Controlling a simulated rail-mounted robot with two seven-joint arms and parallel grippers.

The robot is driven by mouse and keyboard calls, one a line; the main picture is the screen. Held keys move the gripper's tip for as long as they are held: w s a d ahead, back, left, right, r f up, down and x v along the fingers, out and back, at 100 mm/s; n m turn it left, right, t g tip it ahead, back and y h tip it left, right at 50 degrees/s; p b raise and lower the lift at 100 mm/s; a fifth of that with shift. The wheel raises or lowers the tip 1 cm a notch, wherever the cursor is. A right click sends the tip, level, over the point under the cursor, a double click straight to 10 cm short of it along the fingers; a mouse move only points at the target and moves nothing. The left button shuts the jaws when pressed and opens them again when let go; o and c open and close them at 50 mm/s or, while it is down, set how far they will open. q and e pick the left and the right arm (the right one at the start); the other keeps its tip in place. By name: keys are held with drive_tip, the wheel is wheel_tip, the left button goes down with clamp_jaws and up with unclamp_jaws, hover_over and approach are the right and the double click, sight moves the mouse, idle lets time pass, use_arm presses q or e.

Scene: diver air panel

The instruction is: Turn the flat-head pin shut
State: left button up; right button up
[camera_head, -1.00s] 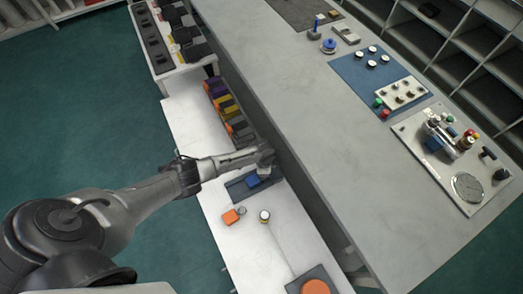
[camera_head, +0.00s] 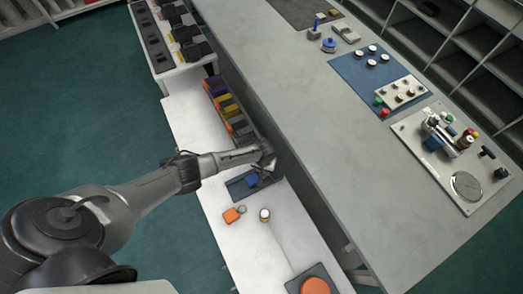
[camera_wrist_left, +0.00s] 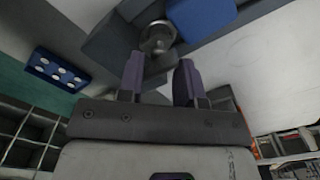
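My left gripper (camera_head: 265,170) is over the dark grey fixture (camera_head: 236,189) with a blue block (camera_head: 252,181) on the white lower bench. In the left wrist view, the gripper's two fingers (camera_wrist_left: 161,78) stand apart, with nothing held between them. A round metal piece (camera_wrist_left: 157,38), which may be the flat-head pin, shows just beyond the fingertips. It sits on the grey fixture beside the blue block (camera_wrist_left: 203,14). I cannot make out which way its head is turned. The gripper hides this spot in the head view. My right gripper is not in view.
The higher grey bench (camera_head: 330,130) runs close along the right, with a valve panel (camera_head: 440,150).

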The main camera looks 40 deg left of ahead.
use_arm(q)
drive_tip(key=shift+n, duration=1.1)
drive_tip(key=shift+f+n+b, duration=0.15)
drive_tip(key=shift+n+b, duration=0.35)
drive_tip(key=shift+b, duration=0.05)
drive_tip(key=n+b, duration=0.4)
drive_tip(key=b, duration=0.3)
drive_tip(key=shift+b, duration=0.7)
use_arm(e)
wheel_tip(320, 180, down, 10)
use_arm(q)
wheel_tip(320, 180, up, 16)
drive_tip(key=m+t+y+p, duration=0.1)
drive_tip(key=m+p, duration=0.3)
drive_tip(key=m, duration=0.8)
drive_tip(key=shift+s+a+y+p, duration=0.3)
drive_tip(key=shift+y+p, duration=0.1)
drive_tip(key=shift+y, duration=0.1)
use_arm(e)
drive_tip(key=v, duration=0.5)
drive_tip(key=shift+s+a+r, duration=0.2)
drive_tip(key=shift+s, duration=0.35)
